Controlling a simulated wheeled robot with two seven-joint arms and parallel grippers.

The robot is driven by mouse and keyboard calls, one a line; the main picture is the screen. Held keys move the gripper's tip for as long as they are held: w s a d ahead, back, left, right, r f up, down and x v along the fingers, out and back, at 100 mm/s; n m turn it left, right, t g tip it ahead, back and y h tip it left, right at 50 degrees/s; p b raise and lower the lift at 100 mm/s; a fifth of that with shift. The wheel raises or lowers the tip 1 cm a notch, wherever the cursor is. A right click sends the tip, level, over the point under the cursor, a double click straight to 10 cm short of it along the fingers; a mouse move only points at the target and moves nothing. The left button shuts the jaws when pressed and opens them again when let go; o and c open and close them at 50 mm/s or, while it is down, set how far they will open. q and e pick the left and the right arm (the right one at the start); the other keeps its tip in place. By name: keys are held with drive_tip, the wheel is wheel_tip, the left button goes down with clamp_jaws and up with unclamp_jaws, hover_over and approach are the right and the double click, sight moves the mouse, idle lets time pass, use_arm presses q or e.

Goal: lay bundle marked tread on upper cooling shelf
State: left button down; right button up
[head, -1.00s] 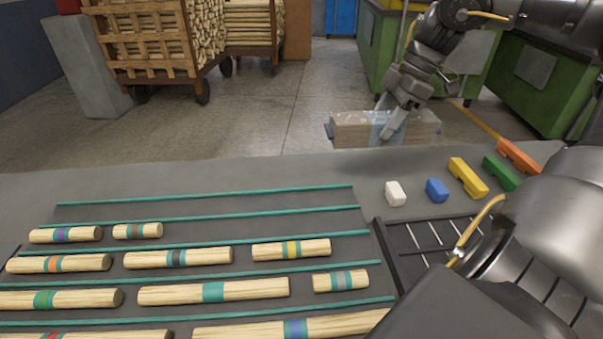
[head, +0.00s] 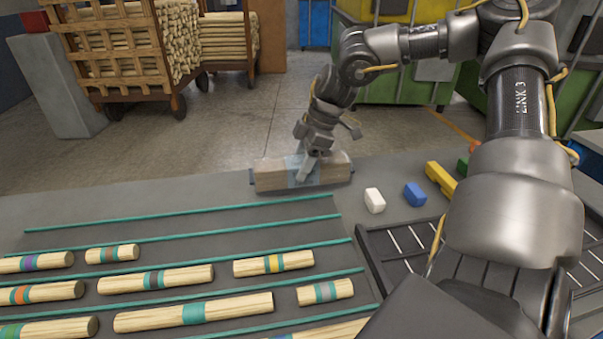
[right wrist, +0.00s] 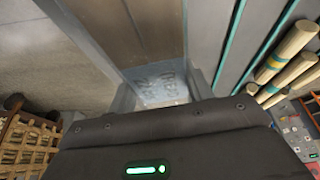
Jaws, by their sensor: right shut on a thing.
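A pale wooden bundle (head: 337,168) with a translucent bluish band around its middle hangs at the far edge of the grey table. My right gripper (head: 306,173) is shut on it at the band. In the right wrist view, the bundle (right wrist: 125,28) runs away from the gripper. Faint marks show on its band (right wrist: 160,85), but I cannot read them. The bundle lies roughly level. I cannot tell whether it touches the table. No shelf can be made out for certain as the upper cooling shelf. My left gripper is out of view.
The grey table (head: 180,215) has teal rails with several banded turned pieces between them. A white block (head: 374,200), a blue block (head: 414,194) and a yellow block (head: 440,180) stand right of the bundle. A dark slatted rack (head: 375,245) is nearer. Wooden carts (head: 115,40) stand behind.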

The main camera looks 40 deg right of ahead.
drive_tip(key=shift+f, duration=1.55)
drive_tip(key=shift+f, duration=0.2)
drive_tip(key=o, duration=1.3)
drive_tip(key=shift+o, duration=0.2)
drive_tip(key=shift+r, duration=0.15)
